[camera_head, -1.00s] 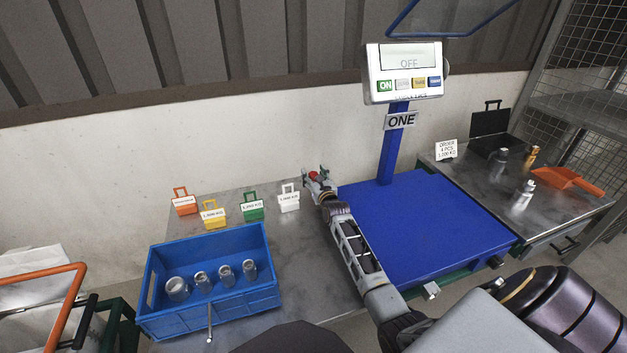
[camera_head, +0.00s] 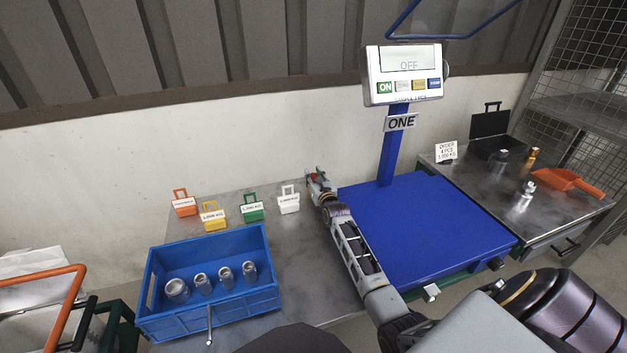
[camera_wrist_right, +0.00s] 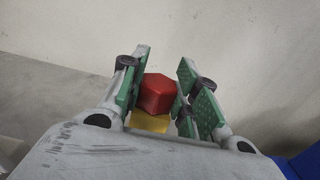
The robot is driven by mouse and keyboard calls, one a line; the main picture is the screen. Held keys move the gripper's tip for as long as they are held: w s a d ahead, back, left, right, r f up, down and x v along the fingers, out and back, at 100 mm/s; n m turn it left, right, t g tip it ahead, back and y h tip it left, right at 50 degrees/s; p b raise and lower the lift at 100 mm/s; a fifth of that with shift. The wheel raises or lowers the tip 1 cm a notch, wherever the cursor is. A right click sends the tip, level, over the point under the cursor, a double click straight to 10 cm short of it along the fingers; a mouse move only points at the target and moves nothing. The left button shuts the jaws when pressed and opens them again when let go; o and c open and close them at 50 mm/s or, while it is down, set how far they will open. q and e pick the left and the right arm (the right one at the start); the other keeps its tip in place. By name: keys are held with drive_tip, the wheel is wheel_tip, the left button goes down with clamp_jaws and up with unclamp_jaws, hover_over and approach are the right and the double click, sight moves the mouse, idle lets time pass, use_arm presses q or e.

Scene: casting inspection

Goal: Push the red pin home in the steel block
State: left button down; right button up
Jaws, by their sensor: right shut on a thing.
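The red pin (camera_wrist_right: 158,93) shows in the right wrist view as a faceted red head with a yellow part (camera_wrist_right: 150,122) below it. My right gripper (camera_head: 316,176) reaches over the back of the steel table, left of the blue scale platform. It is shut on the red pin, whose head sits between the green-padded fingers (camera_wrist_right: 160,88). In the head view only a bit of red shows between the fingers. I cannot make out the steel block; the gripper and arm may hide it. How deep the pin sits is hidden. My left gripper is not in view.
A blue crate (camera_head: 272,297) with several metal cylinders stands front left. Orange, yellow, green (camera_head: 252,212) and white (camera_head: 288,203) tagged pieces line the table's back. The blue scale platform (camera_head: 430,215) and its post (camera_head: 393,150) are to the right. A concrete wall is behind.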

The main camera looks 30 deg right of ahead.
sight(314, 176)
drive_tip(key=shift+r, duration=0.1)
